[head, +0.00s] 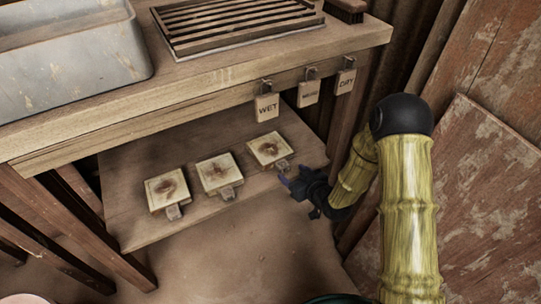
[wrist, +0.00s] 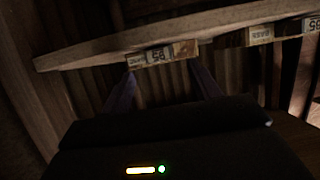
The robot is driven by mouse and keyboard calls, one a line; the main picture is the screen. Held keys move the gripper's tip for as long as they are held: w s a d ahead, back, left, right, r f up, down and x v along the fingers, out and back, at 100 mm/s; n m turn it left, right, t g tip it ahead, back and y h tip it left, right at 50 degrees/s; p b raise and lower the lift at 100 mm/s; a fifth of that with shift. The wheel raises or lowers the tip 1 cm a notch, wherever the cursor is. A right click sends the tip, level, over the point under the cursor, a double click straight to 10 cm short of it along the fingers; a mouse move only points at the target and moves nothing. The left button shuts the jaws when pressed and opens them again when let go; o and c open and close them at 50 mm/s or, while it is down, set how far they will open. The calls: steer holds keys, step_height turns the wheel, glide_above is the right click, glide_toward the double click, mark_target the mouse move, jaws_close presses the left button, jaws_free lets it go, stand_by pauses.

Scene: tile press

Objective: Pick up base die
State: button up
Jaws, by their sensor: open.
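Three square cream dies with brown stained faces lie in a row on the lower wooden shelf: a left die (head: 167,189), a middle die (head: 218,173) and a right die (head: 269,149). Each has a small tab at its front edge. I cannot tell for certain which is the base die; the tab labels are too small or blurred. My gripper (head: 285,182) is open and empty, just in front of the right die's tab. In the wrist view, a labelled die edge (wrist: 158,53) shows ahead between the two purple fingers (wrist: 163,88), apart from them.
The workbench (head: 200,100) overhangs the shelf (head: 140,215), with hanging tags reading WET and DRY (head: 345,83) on its edge. A grey metal basin (head: 75,60) and a slatted rack (head: 230,22) stand on top. A bench leg rises close to my arm. The floor in front is clear.

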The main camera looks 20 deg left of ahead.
mark_target(285, 168)
steer(key=shift+w+a+f, duration=0.1)
steer(key=shift+w+a, duration=0.1)
steer(key=shift+a, duration=0.05)
steer(key=shift+w+a+f+b, duration=0.35)
steer(key=shift+a+f+b, duration=0.1)
steer(key=shift+b, duration=0.2)
steer(key=b+x, duration=0.2)
steer(key=x, duration=0.1)
steer(key=shift+w+a+b, duration=0.3)
jaws_close()
